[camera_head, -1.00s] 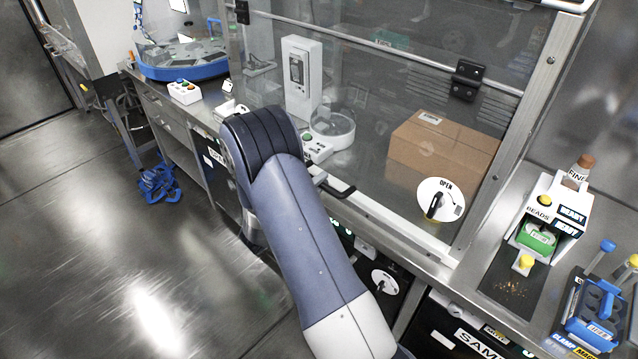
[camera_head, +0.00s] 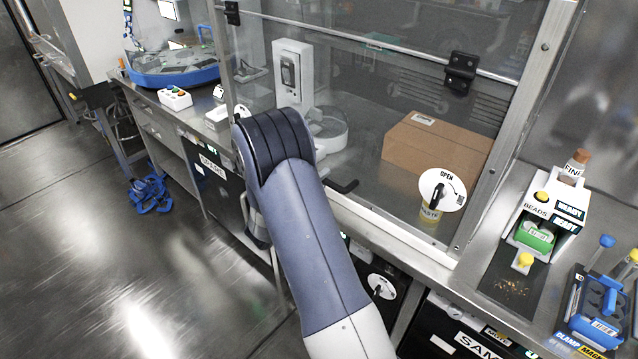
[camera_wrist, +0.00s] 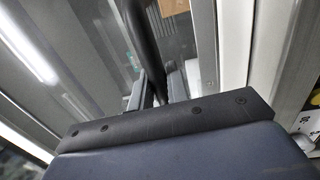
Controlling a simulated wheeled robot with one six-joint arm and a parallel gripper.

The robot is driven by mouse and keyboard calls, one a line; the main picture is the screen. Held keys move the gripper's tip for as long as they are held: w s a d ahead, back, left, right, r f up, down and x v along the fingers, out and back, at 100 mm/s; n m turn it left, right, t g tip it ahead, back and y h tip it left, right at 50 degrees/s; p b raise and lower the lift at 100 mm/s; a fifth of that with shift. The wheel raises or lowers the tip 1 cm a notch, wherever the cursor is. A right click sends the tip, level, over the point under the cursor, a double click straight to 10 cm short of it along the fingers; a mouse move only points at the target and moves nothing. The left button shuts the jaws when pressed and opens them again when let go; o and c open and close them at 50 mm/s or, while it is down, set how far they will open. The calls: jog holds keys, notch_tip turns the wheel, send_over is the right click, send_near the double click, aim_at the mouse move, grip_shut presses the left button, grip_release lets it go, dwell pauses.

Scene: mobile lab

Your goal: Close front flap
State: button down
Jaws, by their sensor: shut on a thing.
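The front flap (camera_head: 375,120) is a clear panel hanging from black hinges on a metal bar. It lies close to the cabinet front; whether a small gap is left at its lower edge, I cannot tell. Its black handle (camera_head: 344,186) shows just right of my arm near the sill. In the wrist view, my gripper (camera_wrist: 158,92) is shut on the dark handle bar (camera_wrist: 144,45), which runs up between the fingers. My own arm hides the gripper in the head view. A round white dial marked OPEN (camera_head: 442,190) sits at the panel's lower right.
A bead dispenser (camera_head: 548,210) and a blue clamp rack (camera_head: 600,312) stand on the right bench. Open floor lies left.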

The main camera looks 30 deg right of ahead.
jog(key=c, duration=1.4)
grip_release()
jog(key=shift+d, duration=0.25)
jog(key=b+v, duration=0.2)
jog(key=v, duration=0.8)
jog(key=shift+a+f, duration=0.15)
jog(key=shift+a, duration=0.2)
